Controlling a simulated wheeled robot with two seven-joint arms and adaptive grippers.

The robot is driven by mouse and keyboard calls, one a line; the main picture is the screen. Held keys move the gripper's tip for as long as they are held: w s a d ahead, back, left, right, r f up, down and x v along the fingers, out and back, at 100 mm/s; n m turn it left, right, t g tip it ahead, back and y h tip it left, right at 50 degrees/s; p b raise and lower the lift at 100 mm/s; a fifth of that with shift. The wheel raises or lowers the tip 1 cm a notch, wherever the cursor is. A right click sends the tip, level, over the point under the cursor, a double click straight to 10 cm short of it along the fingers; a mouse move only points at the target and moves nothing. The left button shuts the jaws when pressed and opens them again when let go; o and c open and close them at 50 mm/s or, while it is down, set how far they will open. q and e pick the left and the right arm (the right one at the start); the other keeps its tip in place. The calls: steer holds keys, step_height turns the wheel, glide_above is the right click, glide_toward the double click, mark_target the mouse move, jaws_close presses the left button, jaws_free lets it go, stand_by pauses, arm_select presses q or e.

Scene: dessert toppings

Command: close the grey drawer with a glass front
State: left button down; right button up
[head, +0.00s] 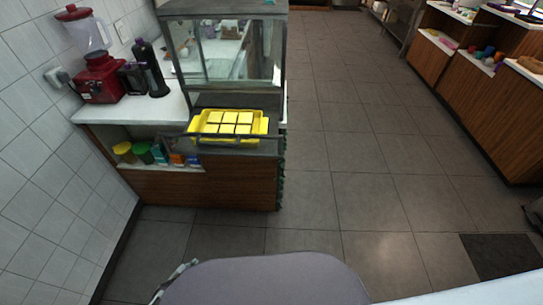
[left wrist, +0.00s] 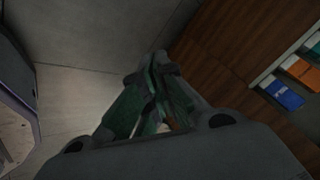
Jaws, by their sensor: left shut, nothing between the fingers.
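The grey drawer (head: 240,149) stands pulled out at the front of the counter, below the glass case, in the head view. A yellow tray (head: 264,126) with yellow square pieces sits in or on it. The drawer's glass front is dark and hard to make out. My left gripper (left wrist: 158,65) shows in the left wrist view, shut and empty, its greenish fingers together. It is over the floor beside the wooden cabinet front. I cannot make it out clearly in the head view, so its distance from the drawer is unclear. My right gripper is not in view.
The grey-framed glass case (head: 224,7) rises above the drawer. Several small containers fill the shelf (head: 160,163) below. Tiled floor (head: 370,200) is clear to the right.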

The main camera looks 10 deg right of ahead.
arm_select(q)
steer(key=w+d+r+m+t+h, duration=0.25)
steer(key=w+d+r, duration=0.2)
steer(key=r, duration=0.35)
steer(key=w+d+r+m+t+h+p, duration=0.1)
steer(key=w+d+r+m, duration=0.3)
steer(key=r, duration=0.5)
steer(key=w+d+r+m+t+h, duration=0.1)
steer(key=w+d+r+m+h, duration=0.1)
steer(key=w+d+r, duration=0.35)
steer(key=s+d+r+m+h, duration=0.2)
steer(key=d+r, duration=0.3)
steer(key=r, duration=0.4)
steer(key=s+d+r+m+g+h+p, duration=0.1)
steer(key=s+d+r+m+h, duration=0.1)
steer(key=r, duration=0.7)
steer(key=s+d+r+m+h, duration=0.2)
steer(key=d+r+m+h, duration=0.2)
steer(key=d+r+m, duration=0.3)
step_height(320, 180, up, 2)
steer(key=shift+s+d+r+g+p, duration=0.2)
steer(key=shift+s+d+g+p, duration=0.1)
steer(key=shift+s+d+g, duration=0.05)
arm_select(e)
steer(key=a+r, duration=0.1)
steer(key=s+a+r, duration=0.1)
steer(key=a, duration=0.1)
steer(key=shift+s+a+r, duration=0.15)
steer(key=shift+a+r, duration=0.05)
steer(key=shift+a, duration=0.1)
